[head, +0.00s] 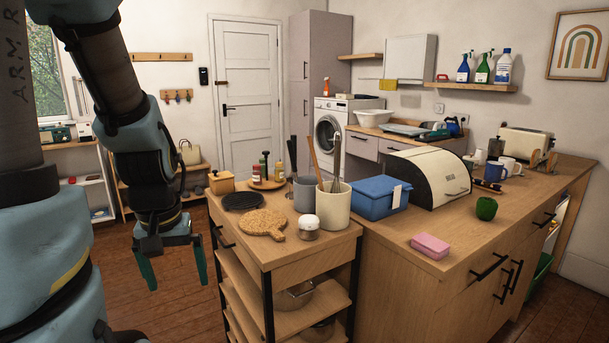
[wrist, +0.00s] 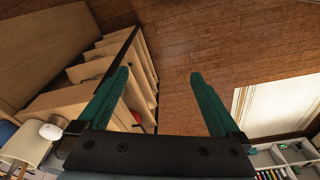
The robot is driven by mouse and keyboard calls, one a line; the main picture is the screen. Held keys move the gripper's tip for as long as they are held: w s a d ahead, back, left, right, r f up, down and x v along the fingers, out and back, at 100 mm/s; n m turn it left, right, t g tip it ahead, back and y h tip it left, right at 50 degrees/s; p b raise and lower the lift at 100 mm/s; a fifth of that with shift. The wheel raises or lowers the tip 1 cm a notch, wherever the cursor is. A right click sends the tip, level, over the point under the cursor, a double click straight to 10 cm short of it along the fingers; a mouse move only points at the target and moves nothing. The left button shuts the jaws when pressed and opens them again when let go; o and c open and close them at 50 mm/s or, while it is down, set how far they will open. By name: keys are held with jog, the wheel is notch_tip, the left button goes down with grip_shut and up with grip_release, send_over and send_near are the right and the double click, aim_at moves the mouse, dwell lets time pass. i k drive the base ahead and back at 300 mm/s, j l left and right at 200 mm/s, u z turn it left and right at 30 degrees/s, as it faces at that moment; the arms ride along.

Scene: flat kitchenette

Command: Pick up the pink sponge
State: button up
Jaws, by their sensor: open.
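The pink sponge (head: 430,245) lies flat on the wooden counter, near its front left corner in the head view. My gripper (head: 174,283) hangs over the floor to the left of the wooden cart, well apart from the sponge. Its two green fingers point down and are spread open with nothing between them. The sponge does not show in the wrist view.
The counter beside the sponge is clear.

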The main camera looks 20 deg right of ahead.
aim_at(424, 242)
jog(key=z, duration=3.3)
jog(key=u, duration=0.95)
jog(key=i+l+u, duration=0.1)
jog(key=u, duration=0.85)
jog(key=l+u, duration=0.1)
jog(key=u, duration=0.8)
jog(key=l+u, duration=0.8)
jog(key=u, duration=0.2)
jog(key=k+l+u, duration=0.15)
jog(key=l+u, duration=0.3)
jog(key=k+l+u, duration=0.15)
jog(key=u, duration=0.35)
jog(key=k+l+u, duration=0.25)
jog(key=k+l, duration=0.5)
jog(key=k+l+u, duration=0.2)
jog(key=k+l, duration=0.5)
jog(key=k, duration=0.15)
